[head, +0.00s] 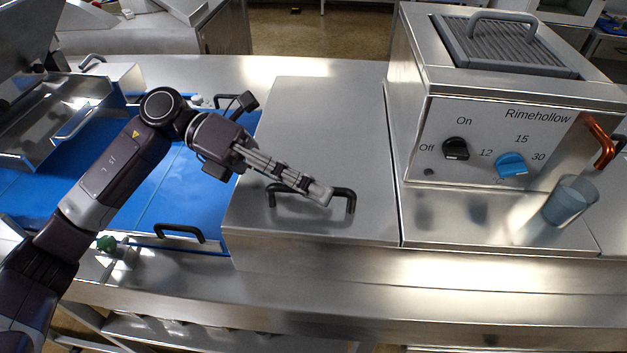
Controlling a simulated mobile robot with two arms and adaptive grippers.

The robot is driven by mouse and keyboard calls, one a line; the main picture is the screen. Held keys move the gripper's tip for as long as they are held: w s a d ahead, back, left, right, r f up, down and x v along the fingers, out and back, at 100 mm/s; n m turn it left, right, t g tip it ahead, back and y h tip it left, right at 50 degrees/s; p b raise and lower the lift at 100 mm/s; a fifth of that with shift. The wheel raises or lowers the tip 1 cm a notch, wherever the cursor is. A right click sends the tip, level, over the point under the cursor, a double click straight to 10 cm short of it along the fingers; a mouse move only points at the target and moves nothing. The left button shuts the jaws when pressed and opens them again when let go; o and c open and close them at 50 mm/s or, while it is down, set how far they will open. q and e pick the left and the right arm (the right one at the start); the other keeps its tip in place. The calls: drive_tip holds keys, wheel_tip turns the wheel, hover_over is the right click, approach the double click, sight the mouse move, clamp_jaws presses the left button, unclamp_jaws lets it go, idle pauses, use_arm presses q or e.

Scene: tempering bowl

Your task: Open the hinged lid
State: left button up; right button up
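A flat steel lid (320,120) lies closed and level on the counter in the middle of the head view. A black bar handle (351,198) stands near its front edge. My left gripper (322,194) reaches in from the left, with its fingertips over the handle and hiding part of its bar. The fingers overlap from this side, so I cannot tell whether they are open, shut or touching the handle. My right gripper is not in view.
A steel machine marked Rimehollow (510,130) with knobs and a grilled top stands right of the lid. A clear bluish cup (570,203) is in front of it. A blue surface (190,195) with black handles lies to the left. The front counter strip is clear.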

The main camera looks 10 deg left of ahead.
use_arm(q)
drive_tip(key=shift+s, duration=0.1)
clamp_jaws()
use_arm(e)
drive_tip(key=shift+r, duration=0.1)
